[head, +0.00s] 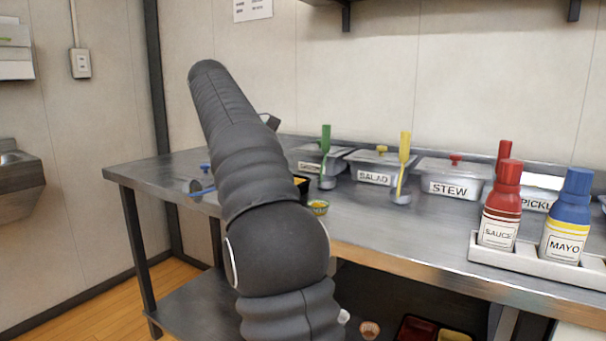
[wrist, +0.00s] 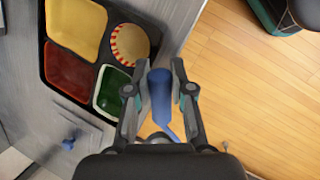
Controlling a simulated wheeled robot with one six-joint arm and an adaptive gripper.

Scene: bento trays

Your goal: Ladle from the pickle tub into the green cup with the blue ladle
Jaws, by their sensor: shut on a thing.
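My gripper (wrist: 160,88) is shut on the blue ladle (wrist: 160,98), with its handle between the two fingers in the wrist view. The pickle tub (head: 536,204), a lidded metal tub with a partly covered label, stands at the back right, far from my gripper. A square green cup (wrist: 113,88) sits in a dark tray (wrist: 92,98), left of my gripper in the wrist view.
The tray also holds yellow (wrist: 76,27) and red (wrist: 70,68) cups and a striped round cup (wrist: 130,44). Salad (head: 374,178) and stew (head: 449,187) tubs line the back. Sauce (head: 499,220) and mayo (head: 565,235) bottles stand front right. Green (head: 326,140) and yellow (head: 404,148) ladles stand upright.

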